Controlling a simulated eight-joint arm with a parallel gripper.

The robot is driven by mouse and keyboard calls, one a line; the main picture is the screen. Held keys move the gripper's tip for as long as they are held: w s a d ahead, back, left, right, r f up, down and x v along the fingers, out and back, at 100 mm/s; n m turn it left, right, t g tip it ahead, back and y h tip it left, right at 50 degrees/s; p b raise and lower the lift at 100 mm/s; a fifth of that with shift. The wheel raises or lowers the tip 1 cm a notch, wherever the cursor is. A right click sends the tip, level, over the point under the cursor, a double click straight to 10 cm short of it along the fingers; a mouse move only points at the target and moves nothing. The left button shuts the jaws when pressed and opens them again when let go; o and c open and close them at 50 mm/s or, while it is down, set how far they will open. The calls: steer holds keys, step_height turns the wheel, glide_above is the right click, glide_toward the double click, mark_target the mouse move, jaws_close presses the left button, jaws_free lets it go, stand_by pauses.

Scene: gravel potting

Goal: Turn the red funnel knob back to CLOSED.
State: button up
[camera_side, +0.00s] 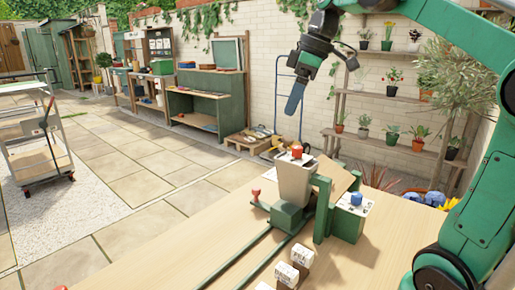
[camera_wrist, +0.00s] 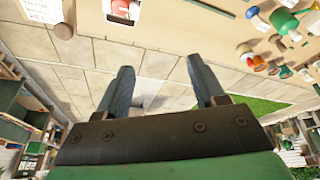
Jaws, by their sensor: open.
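A red knob (camera_side: 297,151) shows at the top of a pale grey, tapered funnel (camera_side: 294,180) on the wooden bench in the side view. A second, smaller red knob (camera_side: 256,193) stands on the left of the green base below the funnel. Any OPEN or CLOSED marking is too small to read. My gripper (camera_side: 291,112) hangs above the funnel, apart from it, with its fingers pointing down. In the wrist view my gripper (camera_wrist: 165,78) has its two fingers spread, with paving between them and nothing held.
A green box with a blue knob (camera_side: 356,199) stands right of the funnel. Two dark rails (camera_side: 245,262) run along the bench (camera_side: 180,255), with white-labelled blocks (camera_side: 287,275) near its front. Shelves of potted plants (camera_side: 390,95) stand behind. The bench's left part looks clear.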

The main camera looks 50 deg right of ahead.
mark_target(298, 147)
steer(key=d+f+n, duration=0.1)
steer(key=d, duration=0.1)
steer(key=d+f+n+y, duration=0.1)
steer(key=d+f, duration=0.1)
steer(key=d+f+n, duration=0.1)
steer(key=d, duration=0.1)
steer(key=shift+s+d+f+y, duration=0.2)
steer(key=shift+d+y, duration=0.1)
steer(key=shift+y, duration=0.1)
steer(key=shift+f, duration=0.6)
steer(key=shift+x, duration=2.75)
steer(key=shift+s, duration=0.1)
jaws_close()
